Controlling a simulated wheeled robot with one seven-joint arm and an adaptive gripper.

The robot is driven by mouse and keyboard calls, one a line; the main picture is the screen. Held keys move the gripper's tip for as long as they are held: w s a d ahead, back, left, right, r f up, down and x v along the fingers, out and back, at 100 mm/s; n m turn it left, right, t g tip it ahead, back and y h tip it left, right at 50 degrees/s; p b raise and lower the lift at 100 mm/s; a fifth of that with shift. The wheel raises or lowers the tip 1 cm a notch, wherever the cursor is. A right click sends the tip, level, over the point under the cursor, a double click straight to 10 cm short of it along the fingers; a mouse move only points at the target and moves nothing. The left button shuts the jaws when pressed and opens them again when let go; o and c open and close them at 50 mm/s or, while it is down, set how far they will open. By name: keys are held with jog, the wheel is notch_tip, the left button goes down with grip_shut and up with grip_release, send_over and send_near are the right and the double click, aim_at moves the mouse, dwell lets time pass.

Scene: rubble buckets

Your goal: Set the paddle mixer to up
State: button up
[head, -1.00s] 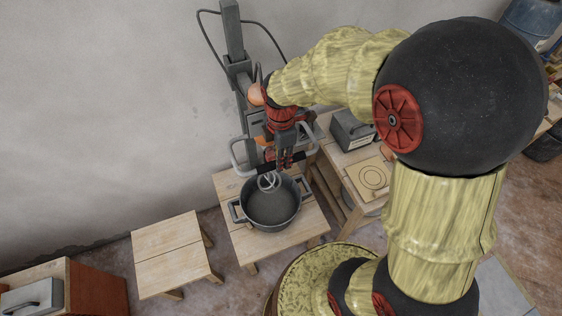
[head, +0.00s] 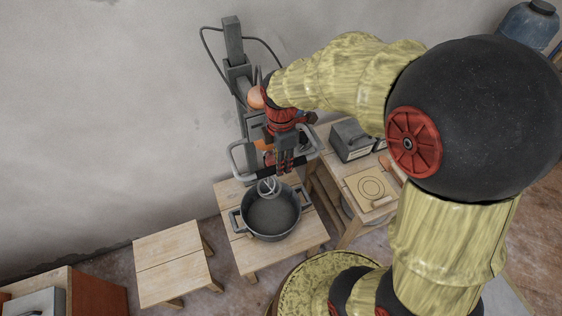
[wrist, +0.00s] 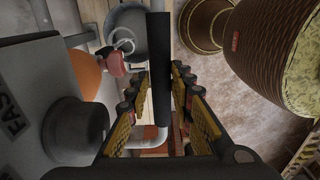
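The paddle mixer hangs on a grey wall-side stand, its orange body (head: 264,145) partly hidden by my gripper. Its tubular handle has a black front grip (head: 262,173). The wire paddle (head: 268,188) hangs at the mouth of a dark pot (head: 271,234). My gripper (head: 284,165) points down at the front grip. In the wrist view, the black grip (wrist: 161,60) runs between the parted fingers (wrist: 161,105); I cannot tell whether they touch it. The mixer's orange body (wrist: 86,76) and the paddle (wrist: 123,42) also show there.
The pot stands on a wooden stool (head: 255,258). An empty stool (head: 170,255) is to its left. A wooden table (head: 340,180) with a grey box (head: 350,138) and a board with circles (head: 371,186) is at the right. The wall is close behind the stand.

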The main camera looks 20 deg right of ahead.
jog(key=shift+o, duration=0.8)
jog(key=shift+r, duration=0.25)
jog(key=shift+f, duration=0.1)
notch_tip(320, 180, up, 12)
